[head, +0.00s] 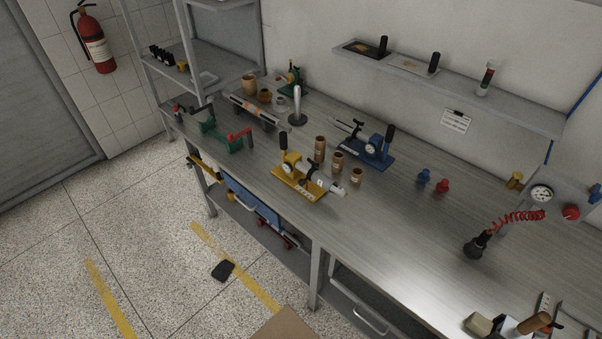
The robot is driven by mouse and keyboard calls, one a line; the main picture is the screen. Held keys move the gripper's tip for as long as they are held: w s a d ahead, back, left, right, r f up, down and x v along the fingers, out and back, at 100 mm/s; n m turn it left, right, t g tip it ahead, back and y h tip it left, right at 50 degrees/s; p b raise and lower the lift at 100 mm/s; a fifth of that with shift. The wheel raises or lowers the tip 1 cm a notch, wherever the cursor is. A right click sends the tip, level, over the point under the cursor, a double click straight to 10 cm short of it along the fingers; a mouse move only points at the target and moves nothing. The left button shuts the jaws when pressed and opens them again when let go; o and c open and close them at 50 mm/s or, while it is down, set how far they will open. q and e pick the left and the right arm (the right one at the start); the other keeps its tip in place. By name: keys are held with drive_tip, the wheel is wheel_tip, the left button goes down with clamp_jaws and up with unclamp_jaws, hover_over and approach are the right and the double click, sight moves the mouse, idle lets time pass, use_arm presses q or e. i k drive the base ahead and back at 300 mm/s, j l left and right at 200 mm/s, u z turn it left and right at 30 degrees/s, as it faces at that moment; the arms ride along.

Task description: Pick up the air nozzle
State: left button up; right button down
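The air nozzle (477,245) is a dark, black-looking piece on the steel workbench (420,225), towards the right of the head view. It hangs from or rests at the end of a red coiled hose (515,218), which runs to a fitting by a round pressure gauge (541,194). I cannot tell whether the nozzle's lower end touches the bench top. Neither of my grippers shows in the head view, and nothing is holding the nozzle.
A yellow fixture (305,182) and a blue fixture (368,152) stand left of the nozzle. A wooden-handled tool (534,323) lies at the bottom right. A wall shelf (470,92) overhangs the back. The bench around the nozzle is mostly clear.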

sight(482, 240)
drive_tip(key=z, duration=1.6)
drive_tip(key=j, duration=0.6)
drive_tip(key=i+j+u, duration=0.1)
drive_tip(key=j, duration=1.1)
drive_tip(key=i+j+u, duration=0.1)
drive_tip(key=j, duration=0.45)
